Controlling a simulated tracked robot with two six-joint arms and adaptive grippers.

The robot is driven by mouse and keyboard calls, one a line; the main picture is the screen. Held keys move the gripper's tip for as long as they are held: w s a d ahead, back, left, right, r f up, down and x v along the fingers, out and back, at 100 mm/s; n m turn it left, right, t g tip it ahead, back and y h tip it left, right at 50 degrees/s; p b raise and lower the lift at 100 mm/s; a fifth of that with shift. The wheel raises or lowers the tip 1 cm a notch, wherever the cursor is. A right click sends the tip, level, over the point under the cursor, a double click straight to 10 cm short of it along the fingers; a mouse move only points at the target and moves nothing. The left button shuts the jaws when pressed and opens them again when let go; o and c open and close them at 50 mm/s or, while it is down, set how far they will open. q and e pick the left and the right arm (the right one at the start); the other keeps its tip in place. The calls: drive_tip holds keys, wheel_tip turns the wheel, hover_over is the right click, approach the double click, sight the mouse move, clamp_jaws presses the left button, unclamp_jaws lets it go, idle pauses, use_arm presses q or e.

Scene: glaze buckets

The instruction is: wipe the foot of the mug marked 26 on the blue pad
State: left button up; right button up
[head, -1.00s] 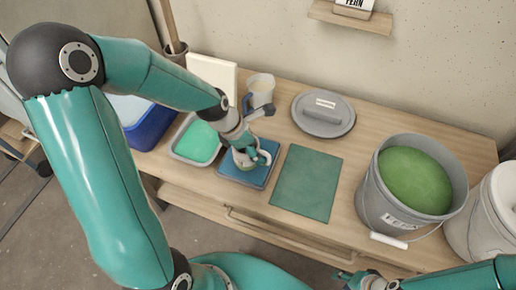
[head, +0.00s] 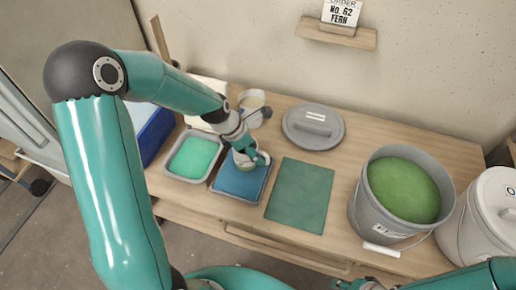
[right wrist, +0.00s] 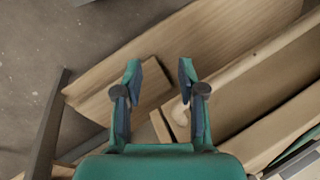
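The blue pad (head: 240,186) lies in a shallow tray on the bench. My left gripper (head: 246,156) reaches down over the pad's far part, shut on a small pale mug (head: 247,163). The mug is mostly hidden by the gripper, and I see no number on it. Its foot is at the pad, but I cannot tell whether it touches. My right gripper, in the right wrist view (right wrist: 160,68), is open and empty, low by the bench front.
A grey jug (head: 254,108) and a bucket lid (head: 313,126) stand behind. The FERN bucket (head: 372,215) is right. A card (head: 342,13) reads No. 62 FERN.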

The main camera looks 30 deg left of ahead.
use_arm(q)
drive_tip(key=shift+s+d, duration=0.25)
drive_tip(key=shift+s, duration=0.75)
drive_tip(key=shift+s+d, duration=0.2)
drive_tip(key=shift+s, duration=0.85)
drive_tip(key=shift+s+d, duration=0.25)
drive_tip(key=shift+s, duration=0.75)
wheel_tip(320, 180, up, 7)
drive_tip(key=p, duration=0.8)
drive_tip(key=shift+d, duration=0.1)
